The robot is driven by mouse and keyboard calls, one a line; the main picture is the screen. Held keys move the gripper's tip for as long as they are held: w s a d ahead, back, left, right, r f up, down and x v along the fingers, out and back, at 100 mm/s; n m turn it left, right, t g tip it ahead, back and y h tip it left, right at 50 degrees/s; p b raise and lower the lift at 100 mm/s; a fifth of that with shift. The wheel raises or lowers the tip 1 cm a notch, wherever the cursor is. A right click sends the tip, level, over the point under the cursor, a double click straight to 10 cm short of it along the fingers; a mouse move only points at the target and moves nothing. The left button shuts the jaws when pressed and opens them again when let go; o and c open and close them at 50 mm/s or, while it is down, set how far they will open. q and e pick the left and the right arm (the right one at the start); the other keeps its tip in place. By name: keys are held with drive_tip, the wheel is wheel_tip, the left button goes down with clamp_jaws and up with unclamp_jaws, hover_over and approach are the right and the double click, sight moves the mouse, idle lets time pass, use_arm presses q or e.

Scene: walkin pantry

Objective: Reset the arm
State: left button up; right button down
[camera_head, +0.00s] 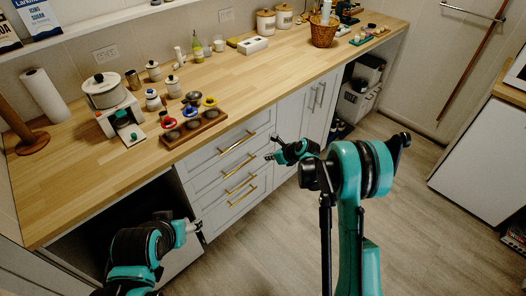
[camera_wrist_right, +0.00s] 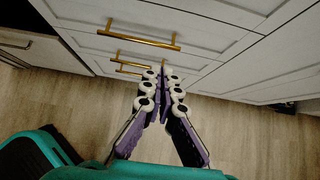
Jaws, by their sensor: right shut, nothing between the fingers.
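My right arm reaches up in the right half of the head view. Its gripper (camera_head: 272,150) is in front of the white drawers (camera_head: 236,172), apart from them as far as I can tell. In the right wrist view the same gripper (camera_wrist_right: 163,73) points at the drawer fronts, its purple-and-white fingers together with nothing between them. My left arm is at the lower left of the head view, low by the open space under the counter. Its gripper (camera_head: 192,227) shows only as a small pale tip, and its fingers cannot be made out.
Brass handles (camera_wrist_right: 140,35) stick out from the drawers. The floor (camera_head: 430,220) at right is mostly clear.

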drive_tip(key=shift+d, duration=0.15)
drive_tip(key=s+d+r+n+h, duration=0.3)
drive_tip(key=s+r+n, duration=0.9)
drive_tip(key=s+r, duration=0.35)
drive_tip(key=s+d+r+n+h, duration=0.1)
drive_tip(key=s+d+n, duration=0.1)
drive_tip(key=s+n, duration=0.6)
drive_tip(key=s+d+r+n+h, duration=0.1)
drive_tip(key=s+d+n, duration=0.2)
drive_tip(key=s+n, duration=0.5)
drive_tip(key=s, duration=0.5)
drive_tip(key=shift+s+d+r+h, duration=0.15)
drive_tip(key=shift+d+r+h, duration=0.1)
drive_tip(key=shift+r+h, duration=0.05)
